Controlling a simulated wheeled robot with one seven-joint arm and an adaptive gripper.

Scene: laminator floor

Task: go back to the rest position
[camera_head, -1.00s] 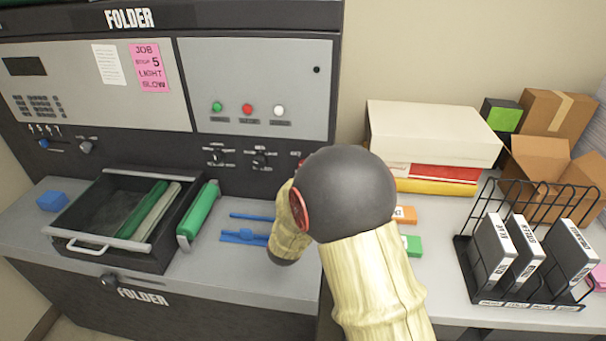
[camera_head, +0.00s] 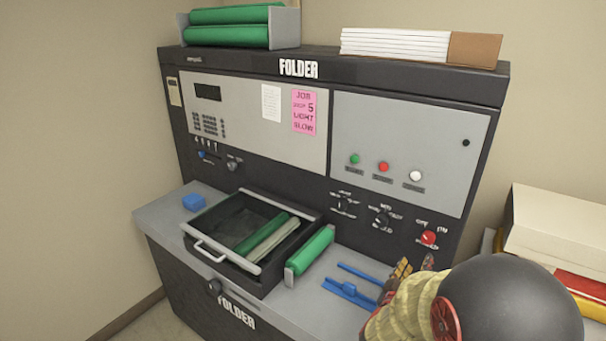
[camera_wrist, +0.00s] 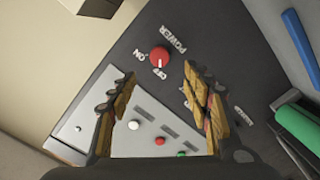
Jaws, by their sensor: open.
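My gripper (camera_head: 414,266) is at the lower right of the head view, partly hidden by my own arm. Its fingertips point up toward the folder's front panel. In the wrist view my gripper (camera_wrist: 158,76) is open, with its two fingers wide apart and nothing between them. The folder (camera_head: 410,140) stands before me, and its red power knob (camera_head: 428,238) is just above the fingertips.
A black tray (camera_head: 204,250) with green and pale rollers lies on the folder's shelf, beside a green roller (camera_head: 310,250), blue parts (camera_head: 350,293) and a blue block (camera_head: 194,202). A white box (camera_head: 555,225) stands at the right. Wall space at the left is clear.

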